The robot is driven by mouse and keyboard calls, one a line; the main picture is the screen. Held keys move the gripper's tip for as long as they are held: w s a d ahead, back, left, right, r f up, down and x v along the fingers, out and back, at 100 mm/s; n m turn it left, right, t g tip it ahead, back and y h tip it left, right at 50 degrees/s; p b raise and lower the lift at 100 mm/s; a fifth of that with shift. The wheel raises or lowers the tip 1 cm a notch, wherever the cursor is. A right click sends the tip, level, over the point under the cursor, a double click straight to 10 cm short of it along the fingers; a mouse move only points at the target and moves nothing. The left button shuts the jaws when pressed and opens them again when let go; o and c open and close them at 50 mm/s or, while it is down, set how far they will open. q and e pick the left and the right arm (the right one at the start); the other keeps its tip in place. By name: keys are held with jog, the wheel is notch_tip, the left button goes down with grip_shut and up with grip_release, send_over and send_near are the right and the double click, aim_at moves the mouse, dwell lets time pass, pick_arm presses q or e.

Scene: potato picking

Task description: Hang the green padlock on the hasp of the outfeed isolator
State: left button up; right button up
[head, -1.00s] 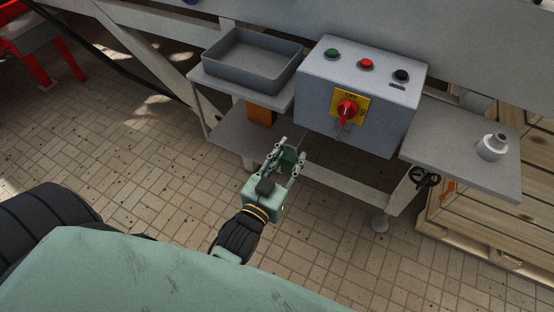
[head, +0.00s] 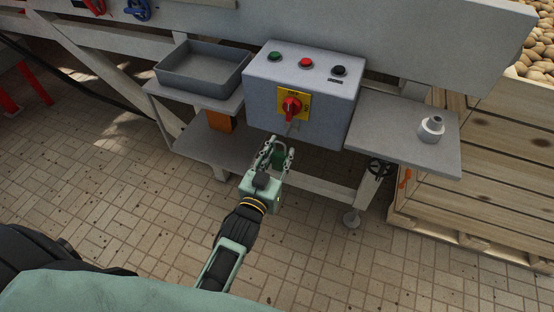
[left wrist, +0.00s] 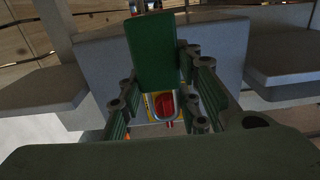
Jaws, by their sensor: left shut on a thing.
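The green padlock (head: 278,149) is between the fingers of my left gripper (head: 276,158), which is shut on it just below and in front of the grey control box. In the left wrist view the padlock's green body (left wrist: 151,50) fills the space between the finger pads. The outfeed isolator is a red rotary handle (head: 291,105) on a yellow plate (head: 306,101) on the box front. Its small hasp (head: 291,128) hangs under the handle. The red handle also shows beyond the padlock in the left wrist view (left wrist: 164,104). The padlock appears apart from the hasp. My right gripper is not in view.
The grey control box (head: 329,111) carries green, red and black buttons. A grey tray (head: 205,83) sits on a shelf at left; a side shelf (head: 385,128) with a grey knobbed piece (head: 431,129) is at right. A wooden crate (head: 470,205) stands further right.

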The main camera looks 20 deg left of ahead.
aim_at(292, 134)
pick_arm(q)
jog(key=shift+w+f+b, duration=0.1)
jog(key=shift+w+b, duration=0.3)
jog(key=shift+w, duration=0.45)
jog(key=shift+w+f+b, duration=0.15)
jog(key=shift+w+b, duration=0.8)
jog(key=shift+w, duration=0.5)
jog(key=shift+w+d, duration=0.1)
jog(key=shift+w, duration=0.15)
jog(key=shift+w+f+b, duration=0.45)
jog(key=shift+w+f, duration=0.05)
jog(key=shift+f, duration=0.1)
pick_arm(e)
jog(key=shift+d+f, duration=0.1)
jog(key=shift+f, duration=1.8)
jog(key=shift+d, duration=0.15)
pick_arm(q)
jog(key=o, duration=1.3)
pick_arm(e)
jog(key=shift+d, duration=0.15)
